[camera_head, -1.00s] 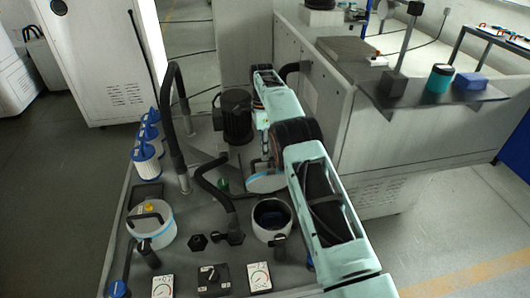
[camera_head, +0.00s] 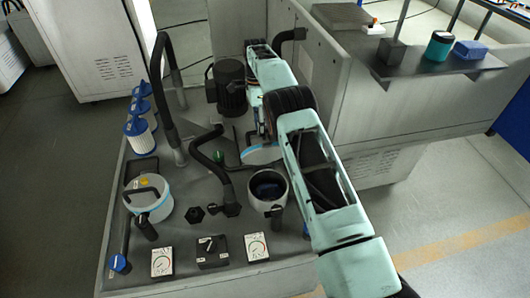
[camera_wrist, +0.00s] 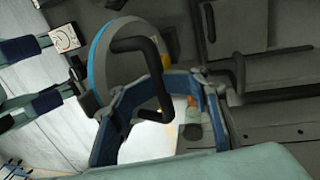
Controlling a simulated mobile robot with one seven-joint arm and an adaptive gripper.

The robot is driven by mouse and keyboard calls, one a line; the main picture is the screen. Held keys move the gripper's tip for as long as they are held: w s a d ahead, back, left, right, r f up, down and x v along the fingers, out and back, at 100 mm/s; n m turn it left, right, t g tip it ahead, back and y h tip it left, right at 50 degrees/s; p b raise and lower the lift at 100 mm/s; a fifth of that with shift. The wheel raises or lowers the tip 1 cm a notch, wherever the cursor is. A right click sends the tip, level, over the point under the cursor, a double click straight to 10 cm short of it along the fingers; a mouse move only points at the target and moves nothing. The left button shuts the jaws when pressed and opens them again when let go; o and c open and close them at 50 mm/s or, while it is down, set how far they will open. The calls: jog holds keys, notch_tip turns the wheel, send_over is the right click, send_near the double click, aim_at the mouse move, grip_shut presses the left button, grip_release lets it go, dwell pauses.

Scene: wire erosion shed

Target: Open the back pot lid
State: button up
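The pot (camera_head: 282,201) on the right of the bench stands open, its dark inside showing. Its lid (camera_head: 250,155), pale with a blue rim, is held tilted just behind the pot's mouth. In the wrist view the lid (camera_wrist: 112,68) has a black bar handle (camera_wrist: 160,80). My gripper (camera_wrist: 170,82) has its blue fingers closed in on this handle and holds the lid. In the head view my arm hides most of the gripper. The other pot (camera_head: 147,203), at left, has its lid on, with a black handle and a yellow knob.
Bent black pipes (camera_head: 216,168) and a dark motor (camera_head: 230,88) stand behind and beside the open pot. Gauges (camera_head: 257,246) and a switch box (camera_head: 212,251) line the front edge. Blue-topped filters (camera_head: 139,135) stand at left. A grey machine cabinet (camera_head: 400,120) is at right.

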jog(key=shift+s, duration=0.2)
jog(key=shift+s+d+b, duration=0.2)
jog(key=shift+s+b, duration=0.35)
jog(key=shift+s, duration=0.6)
jog(key=shift+s+d+f+b, duration=0.15)
jog(key=shift+s+b, duration=0.05)
jog(key=shift+s, duration=0.5)
jog(key=shift+s+d+f+b, duration=0.1)
jog(key=shift+s+d+b, duration=0.1)
jog(key=shift+s, duration=0.5)
jog(key=s+d+f+b, duration=0.1)
jog(key=s+f, duration=0.5)
jog(key=s, duration=0.3)
jog(key=shift+d, duration=0.4)
jog(key=shift+f, duration=0.1)
